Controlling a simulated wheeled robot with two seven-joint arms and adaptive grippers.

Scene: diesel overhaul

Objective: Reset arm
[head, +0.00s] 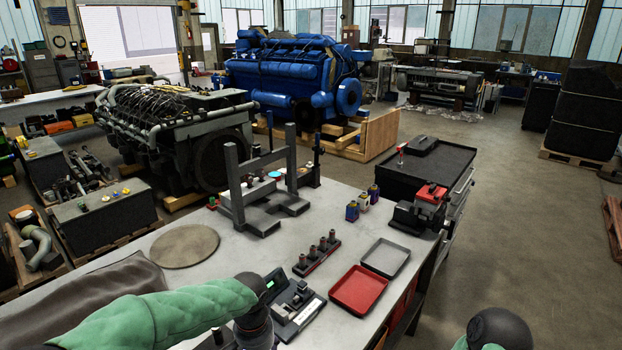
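My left arm, in a green sleeve, comes in from the lower left of the head view and reaches over the near part of the grey workbench (225,262). Its dark joint bends down at the bottom edge, and its gripper is out of the picture. Only a small part of my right arm shows at the bottom right, a dark rounded joint and a bit of green sleeve. The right gripper is out of the picture.
Close to my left arm lies a black device with a small screen (295,308). A red tray (358,290), a grey tray (385,257), a rack of cylinders (316,256), a grey press frame (262,185) and a red-black vise (424,210) stand on the bench. Floor is open at right.

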